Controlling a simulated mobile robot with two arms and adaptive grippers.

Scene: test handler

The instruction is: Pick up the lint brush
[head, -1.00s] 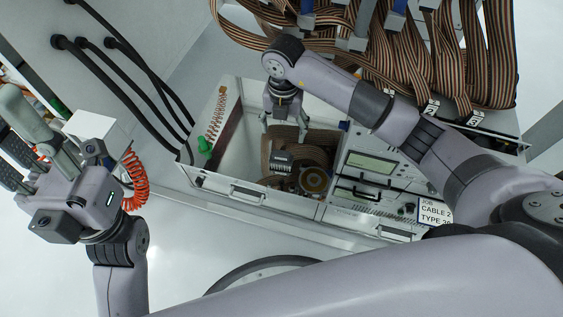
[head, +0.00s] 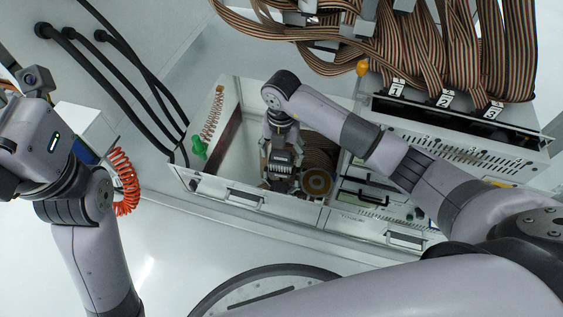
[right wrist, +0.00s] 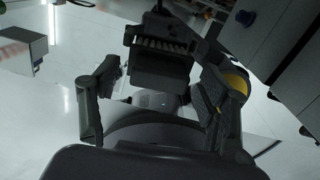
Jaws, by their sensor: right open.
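The lint brush (head: 283,157) is a dark block with a row of pale bristles on top, in the open drawer. In the right wrist view the brush (right wrist: 160,55) stands between and beyond the two fingers, with space visible on both sides. My right gripper (head: 281,172) reaches down into the drawer around the brush. In the right wrist view my right gripper (right wrist: 157,92) is open with its fingers apart, not closed on the brush. My left arm is at the left edge, its fingers out of the picture.
The white drawer (head: 243,194) has raised walls around the brush. A yellow-centred roll (head: 317,182) lies close to the right of the brush, with striped ribbon cable (head: 322,150) behind. More ribbon cables (head: 450,60) hang above right.

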